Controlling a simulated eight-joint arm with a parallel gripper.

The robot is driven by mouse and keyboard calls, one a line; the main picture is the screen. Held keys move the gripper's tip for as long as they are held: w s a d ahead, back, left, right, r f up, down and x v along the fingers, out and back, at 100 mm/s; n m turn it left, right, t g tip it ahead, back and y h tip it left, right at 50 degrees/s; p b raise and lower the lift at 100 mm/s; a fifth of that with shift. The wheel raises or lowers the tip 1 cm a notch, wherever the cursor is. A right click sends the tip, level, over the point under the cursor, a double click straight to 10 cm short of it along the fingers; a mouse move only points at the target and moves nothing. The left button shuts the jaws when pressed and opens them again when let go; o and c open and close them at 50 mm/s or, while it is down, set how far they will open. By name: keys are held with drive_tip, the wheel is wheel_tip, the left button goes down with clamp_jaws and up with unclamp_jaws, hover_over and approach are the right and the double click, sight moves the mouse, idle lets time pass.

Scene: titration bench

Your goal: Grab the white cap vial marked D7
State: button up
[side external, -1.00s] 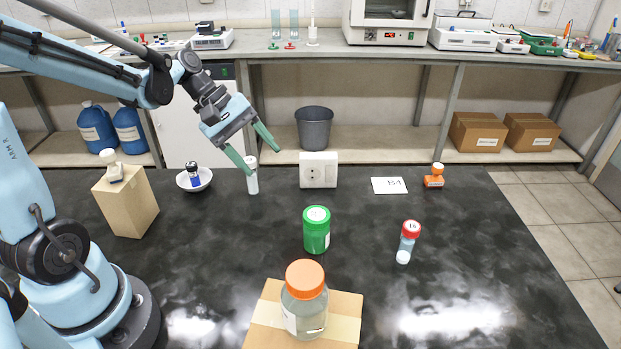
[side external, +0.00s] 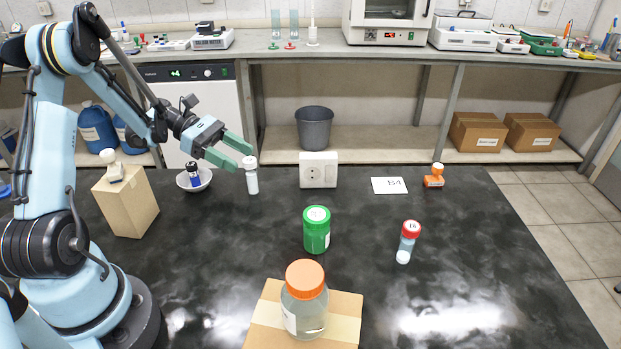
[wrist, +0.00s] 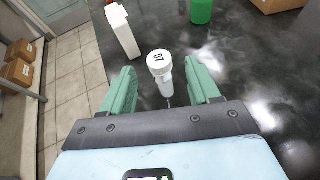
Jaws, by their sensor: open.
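The white cap vial (side external: 251,176) stands upright on the dark bench near its back edge. In the wrist view the white cap (wrist: 159,60) shows the mark D7. My gripper (side external: 245,156) is open, with its two green fingers pointing at the vial. In the wrist view the open fingers (wrist: 163,92) lie to the left and right of the vial's lower part, with gaps on both sides. The cap shows beyond the fingertips. Whether the fingers reach around the vial's body is hard to tell in the side view.
A white socket box (side external: 318,169) stands to the right. A green jar (side external: 316,230), a red-cap vial (side external: 408,242) and an orange-cap bottle (side external: 305,300) are nearer the camera.

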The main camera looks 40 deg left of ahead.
sight(254, 166)
drive_tip(key=x, duration=0.6)
drive_tip(key=c, duration=1.1)
